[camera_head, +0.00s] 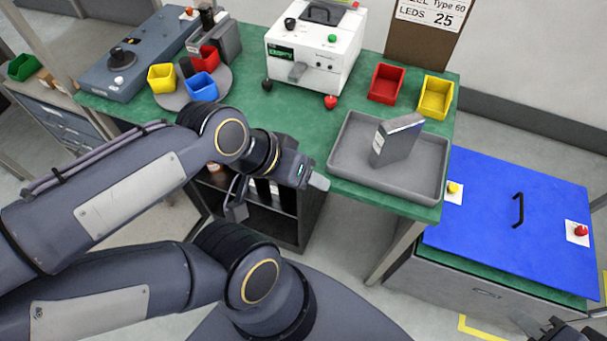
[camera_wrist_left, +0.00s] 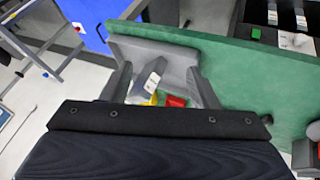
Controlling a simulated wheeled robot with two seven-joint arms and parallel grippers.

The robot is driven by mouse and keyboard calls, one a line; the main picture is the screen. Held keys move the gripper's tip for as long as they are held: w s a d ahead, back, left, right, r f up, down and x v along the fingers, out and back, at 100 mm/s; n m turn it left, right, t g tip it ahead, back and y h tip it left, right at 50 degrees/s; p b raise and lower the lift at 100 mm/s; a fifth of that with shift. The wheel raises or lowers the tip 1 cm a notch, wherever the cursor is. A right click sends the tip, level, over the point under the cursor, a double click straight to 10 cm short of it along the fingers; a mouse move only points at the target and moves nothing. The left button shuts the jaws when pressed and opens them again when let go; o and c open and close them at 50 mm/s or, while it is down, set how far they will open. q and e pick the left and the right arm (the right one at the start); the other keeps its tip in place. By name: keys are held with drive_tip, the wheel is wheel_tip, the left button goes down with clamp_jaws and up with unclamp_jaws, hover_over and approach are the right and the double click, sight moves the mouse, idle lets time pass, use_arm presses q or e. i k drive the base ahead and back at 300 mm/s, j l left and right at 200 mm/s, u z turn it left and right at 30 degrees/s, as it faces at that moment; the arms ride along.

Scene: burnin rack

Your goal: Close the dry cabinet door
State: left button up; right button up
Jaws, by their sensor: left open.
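A dark cabinet with shelves (camera_head: 285,228) stands under the green table, its front open. This looks like the dry cabinet. A thin-framed panel (camera_head: 187,213) at its left looks like the door standing open; my arm hides part of it.
The green table (camera_head: 290,120) carries a grey tray (camera_head: 345,160) with an upright box (camera_head: 397,140), a white machine (camera_head: 313,50) and coloured bins. A blue-lidded chest (camera_head: 480,220) stands at the right. Bare floor lies between cabinet and chest. A table leg (camera_head: 395,250) stands there.

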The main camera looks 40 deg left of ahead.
sight(191, 192)
drive_tip(key=k+j, duration=0.3)
drive_tip(key=k, duration=0.15)
drive_tip(key=k+j+z, duration=0.1)
drive_tip(key=k+j, duration=0.2)
drive_tip(key=k, duration=0.15)
drive_tip(key=k+j, duration=0.25)
drive_tip(key=k, duration=0.25)
drive_tip(key=k+j+z, duration=0.1)
drive_tip(key=k+j, duration=0.15)
drive_tip(key=k, duration=0.2)
drive_tip(key=k+j, duration=0.15)
drive_tip(key=j, duration=0.25)
drive_tip(key=k+j+z, duration=0.1)
drive_tip(key=j, duration=0.3)
drive_tip(key=k+j, duration=0.25)
drive_tip(key=j, duration=0.15)
drive_tip(key=k+j, duration=0.2)
drive_tip(key=j, duration=0.2)
drive_tip(key=k+j+z, duration=0.1)
drive_tip(key=j, duration=0.95)
drive_tip(key=i+j, duration=0.1)
drive_tip(key=j, duration=0.6)
drive_tip(key=l+u, duration=0.1)
drive_tip(key=u, duration=0.65)
drive_tip(key=k, duration=0.05)
